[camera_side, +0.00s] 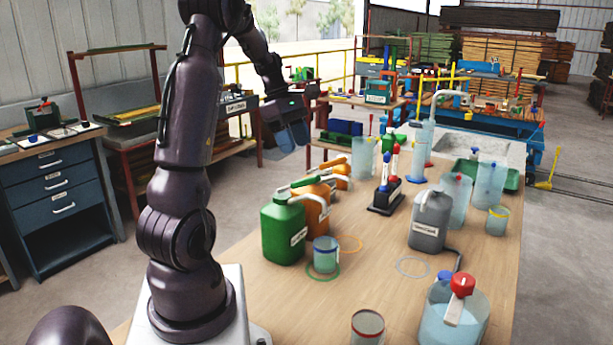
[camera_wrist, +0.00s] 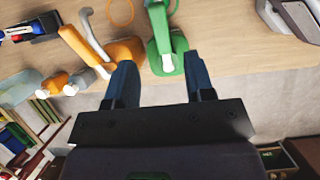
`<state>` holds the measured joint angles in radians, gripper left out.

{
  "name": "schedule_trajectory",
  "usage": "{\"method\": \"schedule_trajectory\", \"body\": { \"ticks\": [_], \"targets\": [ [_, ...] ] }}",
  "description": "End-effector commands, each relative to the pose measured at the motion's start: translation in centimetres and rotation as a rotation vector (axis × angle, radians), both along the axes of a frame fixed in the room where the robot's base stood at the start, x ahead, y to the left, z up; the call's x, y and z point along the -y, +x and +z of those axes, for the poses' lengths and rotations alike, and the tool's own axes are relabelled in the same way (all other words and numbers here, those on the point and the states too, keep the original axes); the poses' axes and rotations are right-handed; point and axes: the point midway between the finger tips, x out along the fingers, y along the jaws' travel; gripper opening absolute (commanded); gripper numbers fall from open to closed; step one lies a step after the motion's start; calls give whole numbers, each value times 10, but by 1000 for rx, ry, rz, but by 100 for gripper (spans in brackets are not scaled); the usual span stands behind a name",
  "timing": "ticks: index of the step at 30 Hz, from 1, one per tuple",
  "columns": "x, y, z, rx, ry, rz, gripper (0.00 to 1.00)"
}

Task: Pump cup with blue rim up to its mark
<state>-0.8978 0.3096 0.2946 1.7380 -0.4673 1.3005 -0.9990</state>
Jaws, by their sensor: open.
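The cup with the blue rim (camera_side: 326,256) stands upright on the table at a green ring (camera_side: 322,277), beside the green canister (camera_side: 283,234). I cannot make out its mark or a liquid level. The green canister has a pump handle and a spout on top; it also shows in the wrist view (camera_wrist: 165,50), beyond my fingertips. My gripper (camera_side: 296,144) is open and empty, raised above and behind the canisters, apart from everything. Its two blue fingers show in the wrist view (camera_wrist: 161,75). I cannot make out the blue-rimmed cup there.
Orange canisters (camera_side: 317,207) stand behind the green one. A grey canister (camera_side: 430,222) stands to the right. A red-rimmed cup (camera_side: 367,328) and a large beaker (camera_side: 470,325) are in front. A dark stand (camera_side: 385,197) and tall beakers (camera_side: 490,184) are farther back.

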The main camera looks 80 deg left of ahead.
Motion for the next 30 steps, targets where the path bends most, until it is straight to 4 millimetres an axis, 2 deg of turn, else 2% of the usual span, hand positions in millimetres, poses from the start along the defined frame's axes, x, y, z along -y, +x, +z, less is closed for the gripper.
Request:
{"method": "schedule_trajectory", "body": {
  "ticks": [1, 6, 12, 18, 26, 27, 30],
  "targets": [
    [4, 3, -12, -3, -6, -1, 49],
    [14, 13, -45, -4, -5, 0, 49],
    [22, 21, -74, -2, -3, 0, 49],
    [26, 25, -86, -1, -1, -1, 49],
    [26, 26, -87, -1, -1, 0, 49],
    [26, 26, -87, -1, -1, 0, 44],
    [26, 26, -87, -1, -1, 0, 21]
  ]
}}
